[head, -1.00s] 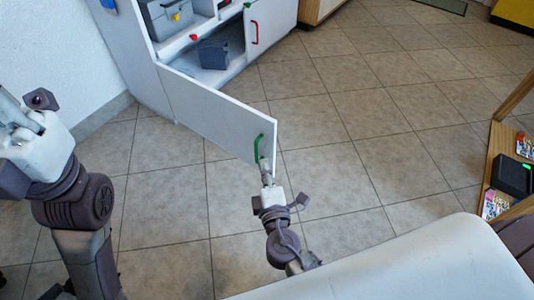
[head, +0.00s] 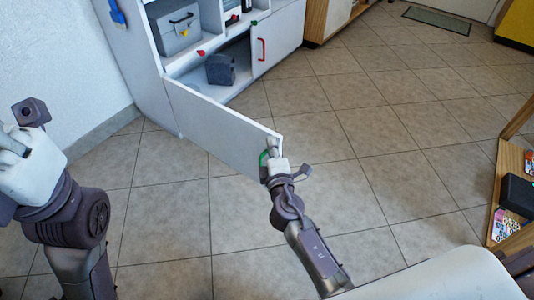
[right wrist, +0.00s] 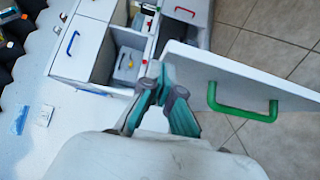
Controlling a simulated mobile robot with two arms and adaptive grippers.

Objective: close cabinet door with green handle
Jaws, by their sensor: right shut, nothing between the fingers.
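The white cabinet door (head: 215,128) stands open, swung out from the low cabinet into the room. Its green handle (head: 264,158) is near the free end and is partly hidden by my right gripper in the head view. The right wrist view shows the handle (right wrist: 243,113) whole, to the right of the fingers. My right gripper (head: 273,146) is shut and empty at the door's free end; its fingers (right wrist: 160,82) overlap the door panel (right wrist: 235,72) in the picture. I cannot tell whether they touch it. My left gripper is at the far left, its fingers unclear.
The open compartment holds a dark grey box (head: 220,69). A closed door with a red handle (head: 262,50) stands beside it, and a grey case (head: 174,30) sits on the shelf above. A wooden shelf (head: 507,170) is at right. The tiled floor between is clear.

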